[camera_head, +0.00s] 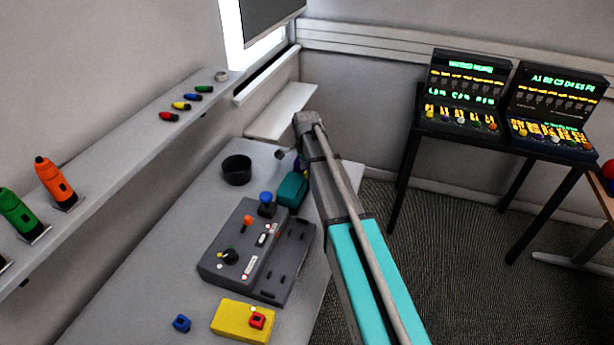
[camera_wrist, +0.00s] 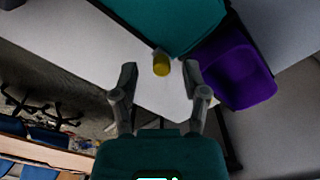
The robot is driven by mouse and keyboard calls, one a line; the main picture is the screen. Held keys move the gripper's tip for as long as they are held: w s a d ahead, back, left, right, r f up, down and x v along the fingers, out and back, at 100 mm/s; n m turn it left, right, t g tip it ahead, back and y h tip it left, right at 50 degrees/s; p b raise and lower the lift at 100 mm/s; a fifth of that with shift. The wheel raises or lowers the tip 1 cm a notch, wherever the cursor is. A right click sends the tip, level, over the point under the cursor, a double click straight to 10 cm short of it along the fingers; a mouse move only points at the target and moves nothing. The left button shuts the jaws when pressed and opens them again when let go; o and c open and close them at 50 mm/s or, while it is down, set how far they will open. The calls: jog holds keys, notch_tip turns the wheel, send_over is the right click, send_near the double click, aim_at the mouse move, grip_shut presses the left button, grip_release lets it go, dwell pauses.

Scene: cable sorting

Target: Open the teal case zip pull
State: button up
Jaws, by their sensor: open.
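The teal case (camera_head: 292,190) sits on the table beside my arm in the head view, partly hidden by it. In the wrist view the teal case (camera_wrist: 175,18) fills the top. A small yellow cylinder (camera_wrist: 161,64), which looks like its zip pull, shows at the case's lower edge. My gripper (camera_wrist: 161,74) is open, with one finger on each side of the yellow cylinder in the picture. The fingers do not visibly touch it, and I cannot tell the depth gap. In the head view my gripper is mostly hidden behind my arm.
A purple bin (camera_wrist: 236,72) is close to the right finger in the wrist view. A grey control panel (camera_head: 258,250) with a blue-topped knob, a black round cup (camera_head: 237,170) and a yellow block (camera_head: 243,321) stand on the table (camera_head: 165,285). Floor lies right of the table.

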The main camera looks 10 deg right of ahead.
jog(key=shift+f, duration=0.45)
grip_shut()
dwell(0.3)
